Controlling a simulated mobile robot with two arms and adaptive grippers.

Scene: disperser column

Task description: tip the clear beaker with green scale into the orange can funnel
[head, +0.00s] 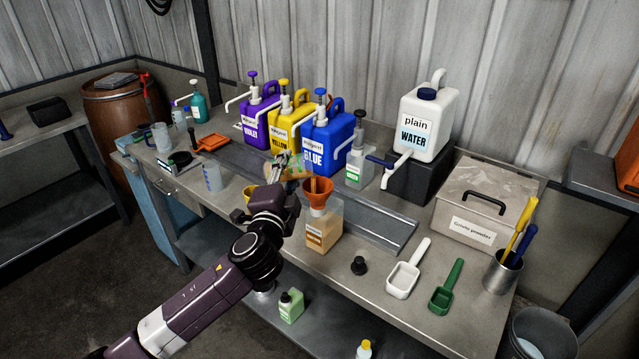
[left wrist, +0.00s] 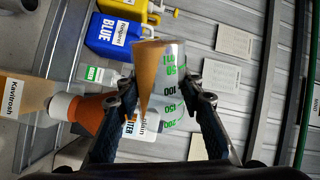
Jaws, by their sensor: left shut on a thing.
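My left gripper (head: 279,167) is shut on the clear beaker (head: 297,173). In the left wrist view the beaker (left wrist: 172,72) shows green and black scale marks between the two fingers (left wrist: 163,100). It is tilted far over, with a wedge of brown-orange content along one side. The orange funnel (head: 318,189) sits in the top of a clear can (head: 323,226) with orange-tan content and an orange label. The beaker is just left of and above the funnel. The funnel (left wrist: 82,112) also shows in the left wrist view. Whether content is running out cannot be told. My right gripper is out of view.
Violet (head: 259,121), yellow (head: 288,124) and blue (head: 328,137) pump canisters stand behind the beaker. A white water canister (head: 427,122) is on a black stand. A white scoop (head: 407,272) and green scoop (head: 447,288) lie at the right front.

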